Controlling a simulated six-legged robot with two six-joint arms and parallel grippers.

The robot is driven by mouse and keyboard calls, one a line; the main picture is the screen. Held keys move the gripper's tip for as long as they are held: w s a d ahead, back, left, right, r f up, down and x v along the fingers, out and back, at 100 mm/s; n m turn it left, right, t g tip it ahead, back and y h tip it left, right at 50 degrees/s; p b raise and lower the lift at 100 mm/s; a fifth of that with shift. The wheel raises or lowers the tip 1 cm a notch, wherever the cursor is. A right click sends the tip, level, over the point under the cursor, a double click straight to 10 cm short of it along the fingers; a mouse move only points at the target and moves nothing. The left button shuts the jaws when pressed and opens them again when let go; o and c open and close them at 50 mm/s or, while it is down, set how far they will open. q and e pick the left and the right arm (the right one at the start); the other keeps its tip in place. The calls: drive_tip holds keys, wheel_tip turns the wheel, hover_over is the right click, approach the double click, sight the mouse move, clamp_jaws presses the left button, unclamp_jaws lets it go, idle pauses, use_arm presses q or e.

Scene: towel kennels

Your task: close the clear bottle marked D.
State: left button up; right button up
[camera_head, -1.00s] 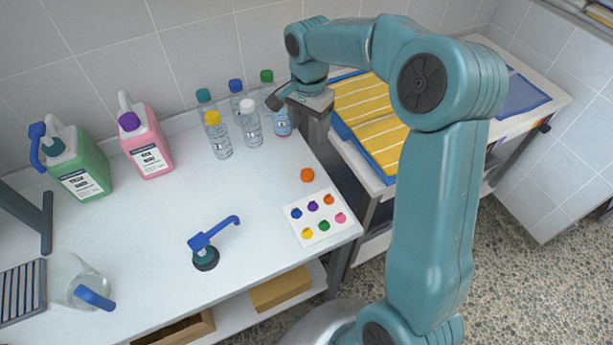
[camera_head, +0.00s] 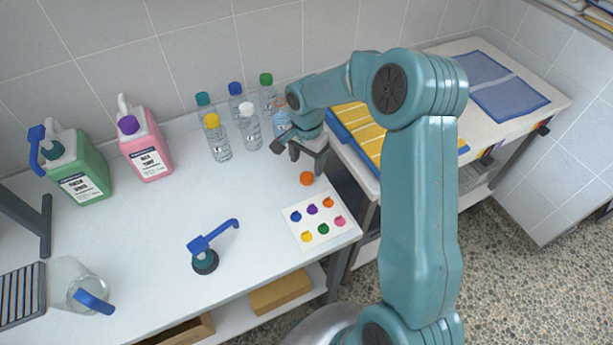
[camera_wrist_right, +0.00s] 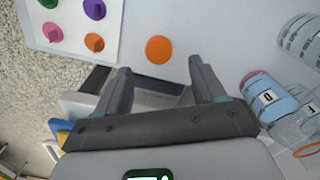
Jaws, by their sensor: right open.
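An uncapped clear bottle with an orange neck ring (camera_head: 281,122) stands at the back right of the white table. In the right wrist view this bottle (camera_wrist_right: 268,98) shows a pinkish base and a white label; its letter is hard to read. An orange cap (camera_head: 306,178) lies on the table in front of it. My right gripper (camera_head: 308,160) is open and empty above the table, just behind the cap. In the right wrist view the cap (camera_wrist_right: 159,49) shows just beyond and between the fingertips (camera_wrist_right: 160,74), apart from both. My left gripper is not in view.
Several capped bottles (camera_head: 218,143) stand left of the uncapped one. A card with coloured dots (camera_head: 321,220) lies in front of the cap. The table's middle is clear.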

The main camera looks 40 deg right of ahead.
sight(307, 176)
drive_tip(key=shift+s, duration=0.1)
wheel_tip(307, 176, down, 5)
drive_tip(key=shift+a+f+p, duration=0.1)
drive_tip(key=shift+p, duration=0.4)
drive_tip(key=c, duration=1.1)
